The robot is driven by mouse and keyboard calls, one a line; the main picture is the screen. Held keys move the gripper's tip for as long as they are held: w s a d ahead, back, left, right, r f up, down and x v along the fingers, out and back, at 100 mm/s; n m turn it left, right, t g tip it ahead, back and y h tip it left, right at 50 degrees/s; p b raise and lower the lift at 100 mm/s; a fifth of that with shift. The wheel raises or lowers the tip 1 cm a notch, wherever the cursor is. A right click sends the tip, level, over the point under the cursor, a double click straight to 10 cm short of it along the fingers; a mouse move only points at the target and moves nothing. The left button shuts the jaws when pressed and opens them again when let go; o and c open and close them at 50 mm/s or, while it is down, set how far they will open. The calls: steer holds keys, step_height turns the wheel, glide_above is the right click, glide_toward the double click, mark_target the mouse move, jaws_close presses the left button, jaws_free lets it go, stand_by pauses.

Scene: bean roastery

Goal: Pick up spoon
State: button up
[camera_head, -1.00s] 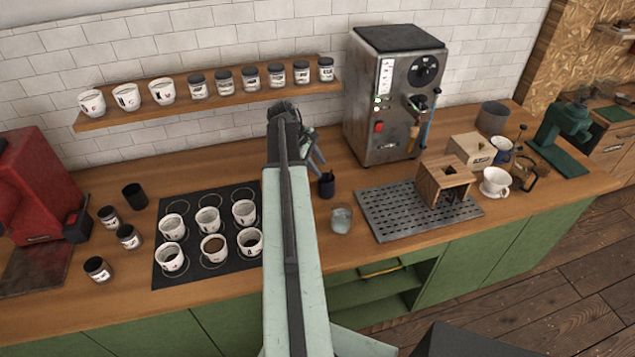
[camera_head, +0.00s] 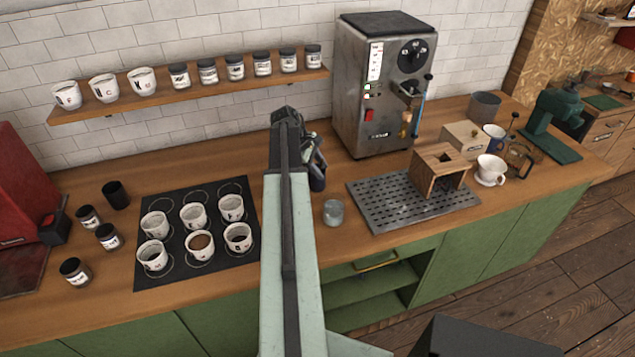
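I cannot make out a spoon in the view. A small dark blue cup (camera_head: 317,180) stands on the wooden counter, just right of my arm, and its contents are hidden. My gripper (camera_head: 316,160) is at the far end of my arm, pointing down at or just above this cup. My arm hides part of the gripper, so I cannot tell whether its fingers are apart or whether they touch anything.
A clear glass (camera_head: 333,212) stands right of the dark cup. A black mat (camera_head: 178,270) with several white cups lies left of my arm. A metal machine (camera_head: 372,90) stands behind, and a perforated tray (camera_head: 375,205) lies to the right. A jar shelf (camera_head: 190,95) hangs above.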

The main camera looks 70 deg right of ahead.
steer(key=shift+r, duration=0.1)
jaws_close()
steer(key=shift+r, duration=0.1)
